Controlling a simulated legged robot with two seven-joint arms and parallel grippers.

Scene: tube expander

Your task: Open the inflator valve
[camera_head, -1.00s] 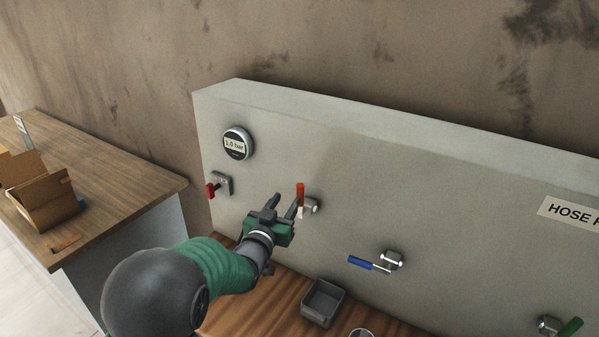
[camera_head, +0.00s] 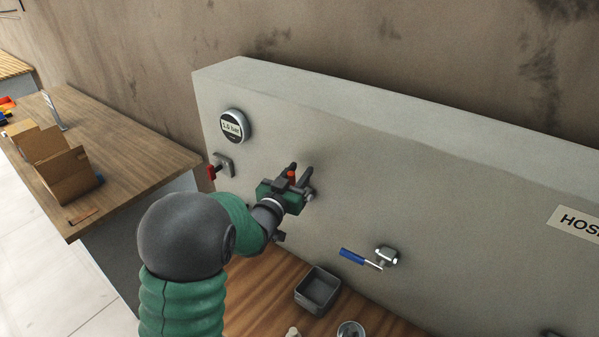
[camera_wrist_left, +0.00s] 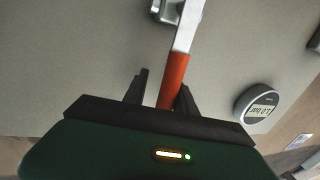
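A valve with an orange-red lever is on the grey panel; its lever (camera_head: 291,178) shows between the fingers of my left gripper (camera_head: 299,171). In the left wrist view the orange grip (camera_wrist_left: 173,80) and its pale metal shank run between the two dark fingers. The grip lies close to the right finger, with a gap to the left finger, so the gripper is open around it. The valve body is partly hidden behind the gripper. No label on this valve is visible. My right gripper is not in view.
A round gauge (camera_head: 233,127) and a small red-handled valve (camera_head: 221,167) are to the left on the panel. A blue-handled valve (camera_head: 371,258) is to the right. A grey tray (camera_head: 318,290) sits on the wooden bench below. Cardboard boxes (camera_head: 66,175) stand on the left table.

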